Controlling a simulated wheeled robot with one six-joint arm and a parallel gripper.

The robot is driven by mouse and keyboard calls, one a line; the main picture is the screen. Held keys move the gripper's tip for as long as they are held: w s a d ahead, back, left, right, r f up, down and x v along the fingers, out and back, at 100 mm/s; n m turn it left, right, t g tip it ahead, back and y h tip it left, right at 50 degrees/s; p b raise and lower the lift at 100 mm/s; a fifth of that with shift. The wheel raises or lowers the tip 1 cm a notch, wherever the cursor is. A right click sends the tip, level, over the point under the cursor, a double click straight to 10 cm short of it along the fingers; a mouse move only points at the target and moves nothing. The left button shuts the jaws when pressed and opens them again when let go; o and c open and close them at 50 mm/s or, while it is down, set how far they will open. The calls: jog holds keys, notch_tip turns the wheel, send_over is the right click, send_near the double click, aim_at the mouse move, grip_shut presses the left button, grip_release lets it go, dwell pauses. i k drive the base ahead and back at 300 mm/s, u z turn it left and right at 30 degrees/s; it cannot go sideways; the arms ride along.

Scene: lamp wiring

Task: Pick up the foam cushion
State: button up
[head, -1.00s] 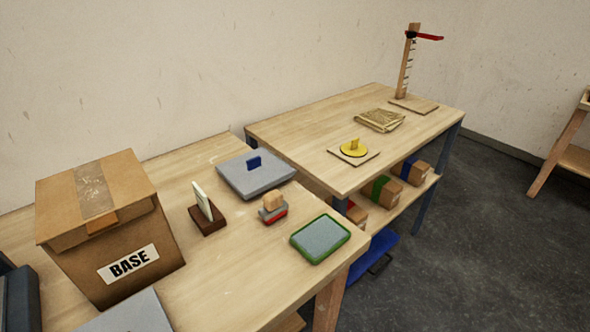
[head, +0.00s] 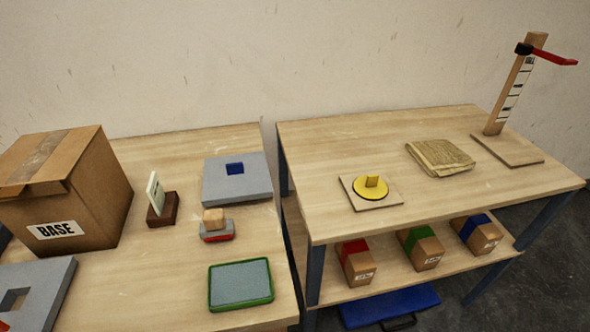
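No label marks the foam cushion, and I cannot tell for certain which thing it is. A grey slab with a square hole (head: 50,285) lies at the lower left of the left table, cut off by the picture edge. My gripper is not in view.
The left table also holds a cardboard box marked BASE (head: 100,200), a card in a brown stand (head: 162,212), a stacked block (head: 215,222) and a green-rimmed tray (head: 240,305). The right table (head: 320,150) bears a yellow disc (head: 365,190), folded brown material (head: 440,157) and a post (head: 508,95).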

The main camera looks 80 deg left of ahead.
aim_at(234, 178)
jog(key=i, duration=0.95)
jog(key=u, duration=3.4)
jog(key=i, duration=0.5)
jog(key=u, duration=0.05)
